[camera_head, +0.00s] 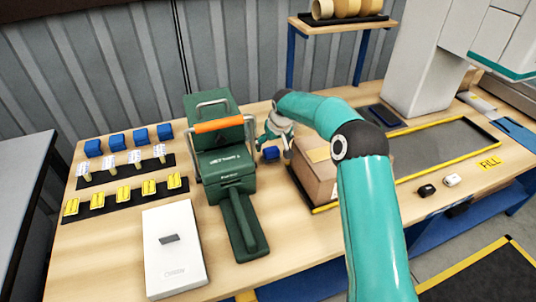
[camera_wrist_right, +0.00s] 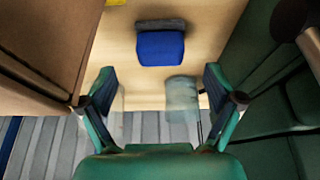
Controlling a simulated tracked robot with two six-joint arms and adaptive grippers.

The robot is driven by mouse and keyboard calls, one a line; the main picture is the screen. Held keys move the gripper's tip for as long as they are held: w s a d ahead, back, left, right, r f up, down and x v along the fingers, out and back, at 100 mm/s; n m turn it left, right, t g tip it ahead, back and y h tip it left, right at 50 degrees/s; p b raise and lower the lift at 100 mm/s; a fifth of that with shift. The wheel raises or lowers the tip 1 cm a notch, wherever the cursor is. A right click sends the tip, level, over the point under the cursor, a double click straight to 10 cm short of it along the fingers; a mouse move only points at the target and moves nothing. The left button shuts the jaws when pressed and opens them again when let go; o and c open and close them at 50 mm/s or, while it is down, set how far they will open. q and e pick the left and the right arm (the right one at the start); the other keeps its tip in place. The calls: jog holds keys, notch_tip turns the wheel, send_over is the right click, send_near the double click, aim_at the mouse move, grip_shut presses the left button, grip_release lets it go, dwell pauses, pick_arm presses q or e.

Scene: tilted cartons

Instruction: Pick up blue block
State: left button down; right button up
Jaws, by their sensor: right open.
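A blue block (camera_head: 271,153) lies on the table between the green machine and the cardboard carton. In the right wrist view the blue block (camera_wrist_right: 160,48) is ahead of my fingers, near the upper middle, with a dark grey piece along its far edge. My right gripper (camera_head: 274,132) is above and beside it; its fingers (camera_wrist_right: 159,82) are open, empty and apart from the block. More blue blocks (camera_head: 116,142) stand in a row at the left of the table. My left gripper is not in view.
The green machine (camera_head: 225,165) with an orange handle and the carton (camera_head: 318,182) stand close on both sides of the block. A white box (camera_head: 173,248), yellow pieces (camera_head: 123,195) and silvery pieces (camera_head: 135,158) are at left. A yellow-edged grey area (camera_head: 440,148) is at right.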

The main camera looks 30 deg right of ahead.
jog(key=shift+p+x, duration=0.8)
jog(key=shift+x, duration=1.85)
jog(key=shift+s+a, duration=0.1)
jog(key=c, duration=1.3)
jog(key=shift+r, duration=0.9)
notch_tip(320, 180, up, 10)
notch_tip(320, 180, up, 8)
send_over(270, 148)
jog(key=shift+r+p, duration=0.1)
jog(key=shift+p, duration=0.3)
